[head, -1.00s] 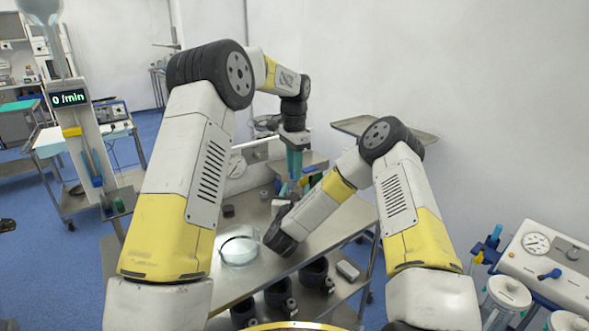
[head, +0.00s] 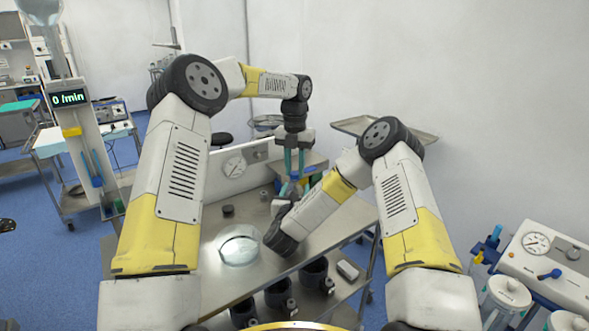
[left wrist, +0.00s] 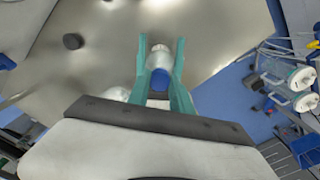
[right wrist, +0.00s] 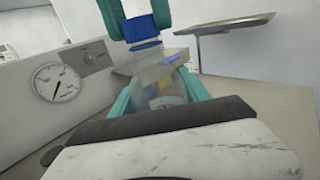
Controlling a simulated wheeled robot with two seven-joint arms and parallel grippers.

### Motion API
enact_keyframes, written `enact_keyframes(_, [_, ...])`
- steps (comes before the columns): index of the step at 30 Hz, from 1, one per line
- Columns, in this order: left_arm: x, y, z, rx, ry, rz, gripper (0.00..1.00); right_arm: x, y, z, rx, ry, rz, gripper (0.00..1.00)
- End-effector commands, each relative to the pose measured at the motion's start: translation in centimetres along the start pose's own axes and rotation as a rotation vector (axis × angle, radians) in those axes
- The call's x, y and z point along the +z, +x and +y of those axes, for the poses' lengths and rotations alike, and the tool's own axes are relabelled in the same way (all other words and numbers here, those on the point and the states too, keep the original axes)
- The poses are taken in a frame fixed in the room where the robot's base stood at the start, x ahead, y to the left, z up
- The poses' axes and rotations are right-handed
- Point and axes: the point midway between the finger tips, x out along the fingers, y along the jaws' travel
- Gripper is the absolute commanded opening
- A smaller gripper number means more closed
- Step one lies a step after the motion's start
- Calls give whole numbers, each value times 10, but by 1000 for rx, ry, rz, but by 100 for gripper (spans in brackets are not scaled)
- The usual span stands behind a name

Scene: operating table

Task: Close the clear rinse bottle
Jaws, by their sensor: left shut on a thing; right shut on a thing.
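The clear rinse bottle (right wrist: 160,82) stands between the teal fingers of my right gripper (right wrist: 158,90), which is shut on its body. A blue cap (right wrist: 140,28) is at the top of the bottle in the right wrist view. My left gripper (head: 294,168) points down from above, shut on the cap. The left wrist view shows the cap (left wrist: 165,78) between the left fingers, with the pale bottle (left wrist: 158,58) beside it. I cannot tell whether the cap is seated on the neck.
A round glass dish (head: 240,250) and a small dark puck (head: 228,210) are on the steel table (head: 215,275). A panel with a gauge (head: 235,166) runs along the back. A metal tray (head: 385,130) stands at the back right. Black holders (head: 315,272) are on the lower shelf.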

Motion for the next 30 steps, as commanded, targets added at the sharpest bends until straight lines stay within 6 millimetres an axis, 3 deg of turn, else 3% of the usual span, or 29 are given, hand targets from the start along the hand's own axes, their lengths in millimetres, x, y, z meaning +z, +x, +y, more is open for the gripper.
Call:
enact_keyframes(4, [1,-1,0,1,105,-4,0,0,0,0,1,0,0,0])
enact_keyframes(12, [1,-1,0,2,114,-4,0,0,0,0,1,0,0,0])
enact_keyframes(13, [1,-1,0,2,113,-4,28,0,0,0,1,0,0,0])
enact_keyframes(16, [1,-1,0,1,112,-4,47,0,0,0,1,0,0,0])
enact_keyframes(25, [0,-1,0,1,112,-2,48,0,0,0,1,0,0,0])
enact_keyframes(30, [1,-18,0,1,111,-4,48,0,0,0,1,0,0,0])
